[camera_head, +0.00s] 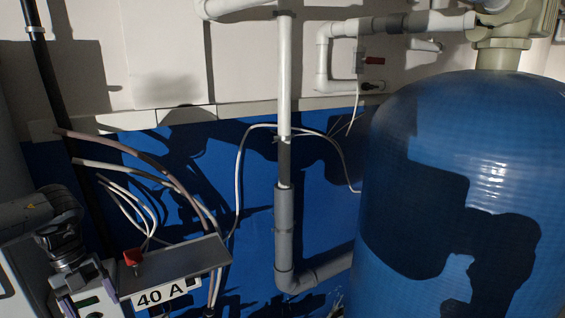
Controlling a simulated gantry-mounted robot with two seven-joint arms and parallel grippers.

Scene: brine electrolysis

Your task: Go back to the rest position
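My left gripper (89,297) is at the lower left, at the end of a dark grey arm coming in from the left edge. Its two fingers are spread apart, with a white panel with a small green display (88,301) showing behind the gap. The lower end of the gripper is close to the picture's bottom edge. It is just left of a grey box (185,262) with a "40 A" label (163,295) and a red knob (133,257). I cannot tell whether it touches the box. My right gripper is out of view.
A large blue tank (400,160) fills the right side. A grey vertical pipe (284,215) stands in the middle and bends right at the bottom. Several loose cables (150,165) hang above the box. White pipes (322,65) run along the wall at the top.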

